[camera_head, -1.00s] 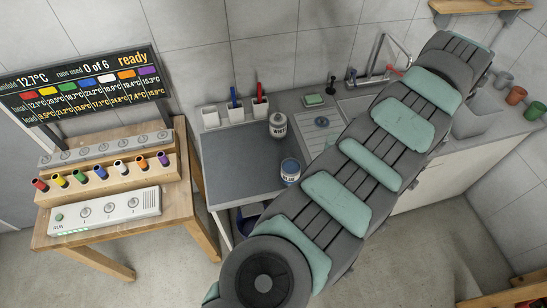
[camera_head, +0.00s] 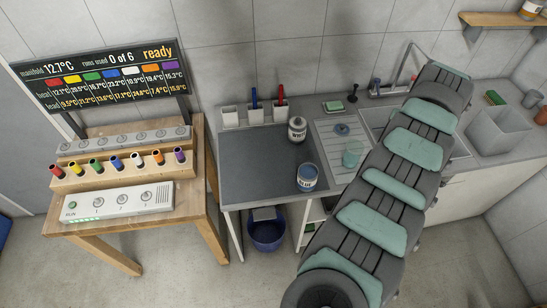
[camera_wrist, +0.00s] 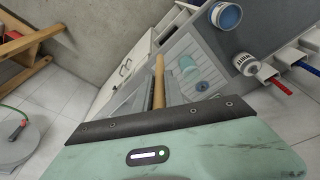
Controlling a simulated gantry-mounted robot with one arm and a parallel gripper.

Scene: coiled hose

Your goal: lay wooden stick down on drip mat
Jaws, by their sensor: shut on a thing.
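A wooden stick (camera_wrist: 159,82) shows in the wrist view, standing out from my gripper (camera_wrist: 158,106), which is shut on it. The stick's far end lies in front of the sink and counter area; I cannot tell its height above them. In the head view my arm hides both gripper and stick. The dark grey surface on the worktop (camera_head: 255,165), which looks like the drip mat, lies left of the grooved drainboard. A blue-labelled tin (camera_head: 307,177) and a white-labelled tin (camera_head: 297,129) stand at its right side.
A teal cup (camera_head: 352,154) and a round blue item (camera_head: 342,129) are on the drainboard (camera_head: 330,142). Holders with red and blue pens (camera_head: 255,112) line the back. A wooden bench with coloured tubes (camera_head: 120,165) stands left. The dark surface's middle is clear.

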